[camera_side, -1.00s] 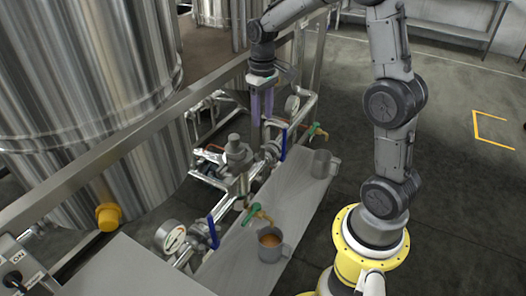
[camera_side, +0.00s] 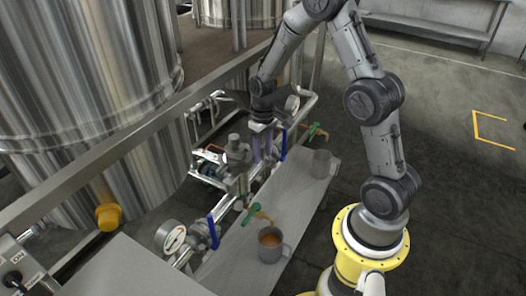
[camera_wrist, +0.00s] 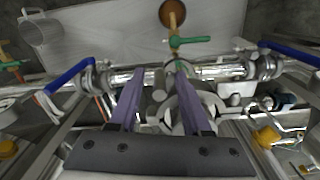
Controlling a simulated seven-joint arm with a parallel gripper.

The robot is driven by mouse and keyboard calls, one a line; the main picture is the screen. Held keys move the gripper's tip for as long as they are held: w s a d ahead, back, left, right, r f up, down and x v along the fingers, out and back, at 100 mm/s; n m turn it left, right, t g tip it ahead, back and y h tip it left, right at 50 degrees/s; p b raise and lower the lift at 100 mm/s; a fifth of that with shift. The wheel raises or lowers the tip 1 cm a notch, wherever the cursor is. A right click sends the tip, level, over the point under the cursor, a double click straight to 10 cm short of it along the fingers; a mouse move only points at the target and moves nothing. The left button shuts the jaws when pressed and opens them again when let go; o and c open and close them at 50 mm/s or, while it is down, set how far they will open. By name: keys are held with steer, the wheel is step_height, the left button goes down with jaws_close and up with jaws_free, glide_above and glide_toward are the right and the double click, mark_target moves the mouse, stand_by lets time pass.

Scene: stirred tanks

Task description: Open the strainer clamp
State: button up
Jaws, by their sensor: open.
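The strainer (camera_side: 238,158) is a metal body with a round top, standing in the pipe line left of my gripper in the side view. In the wrist view the strainer (camera_wrist: 176,112) lies by my right-hand finger, which partly covers it. Its clamp cannot be made out clearly in either view. My gripper (camera_side: 262,158) points down beside the strainer, its two purple fingers apart with nothing between them. In the wrist view the gripper (camera_wrist: 157,82) spans the pipe area; I cannot tell whether a finger touches the strainer.
Blue-handled valves (camera_side: 213,232) sit on the pipe on both sides of the strainer. A green-handled tap (camera_side: 252,212) is close by. A cup of brown liquid (camera_side: 269,250) and a grey cup (camera_side: 322,165) stand on the metal shelf (camera_side: 240,265). A gauge (camera_side: 172,238) and big tanks are at left.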

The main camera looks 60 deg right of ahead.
steer(key=shift+c, duration=0.2)
jaws_close()
stand_by(1.3)
